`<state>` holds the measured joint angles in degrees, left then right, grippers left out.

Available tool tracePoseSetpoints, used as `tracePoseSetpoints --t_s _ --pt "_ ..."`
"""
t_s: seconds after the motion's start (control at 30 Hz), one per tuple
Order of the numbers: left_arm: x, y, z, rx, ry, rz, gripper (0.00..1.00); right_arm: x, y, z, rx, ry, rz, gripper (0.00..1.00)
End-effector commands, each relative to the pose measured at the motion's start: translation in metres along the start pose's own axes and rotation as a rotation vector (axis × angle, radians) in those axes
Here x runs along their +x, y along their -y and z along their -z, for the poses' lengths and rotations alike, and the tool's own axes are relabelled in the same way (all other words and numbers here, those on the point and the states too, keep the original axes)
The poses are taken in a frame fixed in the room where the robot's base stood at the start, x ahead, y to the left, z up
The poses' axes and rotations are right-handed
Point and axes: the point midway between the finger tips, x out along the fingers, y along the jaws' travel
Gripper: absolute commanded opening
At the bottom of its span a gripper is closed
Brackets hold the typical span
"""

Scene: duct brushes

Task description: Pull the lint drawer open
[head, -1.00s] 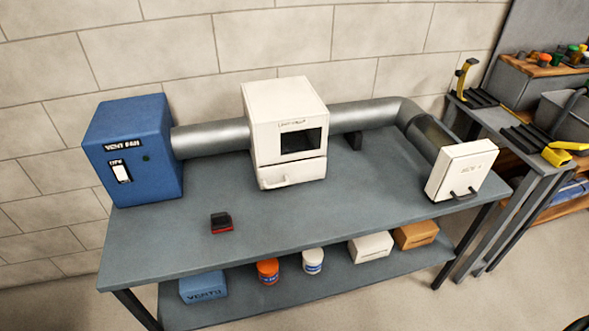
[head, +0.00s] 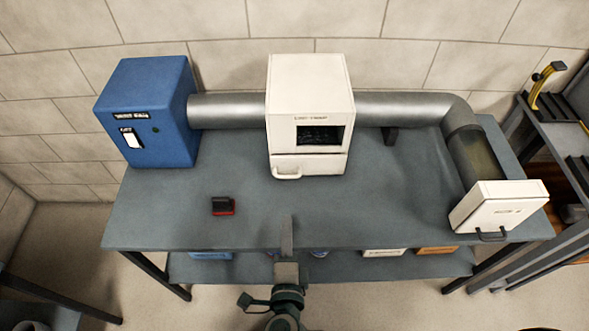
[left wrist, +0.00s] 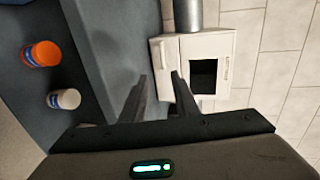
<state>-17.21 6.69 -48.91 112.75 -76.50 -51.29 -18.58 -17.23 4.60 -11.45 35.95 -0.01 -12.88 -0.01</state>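The white lint trap box (head: 310,85) stands at the back of the grey bench, with a dark window in its front. The lint drawer (head: 325,165) is its lower part; it looks closed, with a pale handle (head: 287,172) at the left of its front. In the left wrist view, the drawer (left wrist: 166,80) shows sideways, beyond the fingers. My left gripper (head: 287,235) is over the front edge of the bench, in front of the drawer and apart from it. In the left wrist view, its two fingers (left wrist: 158,95) are spread with nothing between them. My right gripper does not show.
A blue fan box (head: 150,115) stands at the left, joined to the trap by a metal duct (head: 228,110). A red and black brush-like item (head: 222,206) lies on the bench. A white hatch box (head: 500,205) stands at the right. The bench before the drawer is clear.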

Motion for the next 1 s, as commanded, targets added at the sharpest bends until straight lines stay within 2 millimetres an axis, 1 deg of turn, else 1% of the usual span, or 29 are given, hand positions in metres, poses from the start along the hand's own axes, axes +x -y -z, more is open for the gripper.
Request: tracePoseSetpoints --t_s 0.1,0.37,0.57,0.77,0.87,1.0 --pt "-0.002 0.004 0.002 0.008 -0.002 0.010 0.28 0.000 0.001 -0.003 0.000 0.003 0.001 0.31" --pt "-0.002 0.003 0.002 0.008 -0.002 0.009 0.28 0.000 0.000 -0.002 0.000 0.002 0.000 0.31" --pt "0.003 0.004 0.002 0.008 -0.002 0.009 0.28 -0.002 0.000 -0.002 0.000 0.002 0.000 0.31" --pt "0.021 0.005 0.002 0.008 -0.002 0.010 0.28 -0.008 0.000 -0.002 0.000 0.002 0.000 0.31" --pt "0.036 0.006 0.002 0.009 -0.001 0.010 0.28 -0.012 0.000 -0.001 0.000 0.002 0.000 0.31" --pt "0.060 0.007 0.002 0.010 -0.001 0.010 0.28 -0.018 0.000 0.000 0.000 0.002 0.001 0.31"
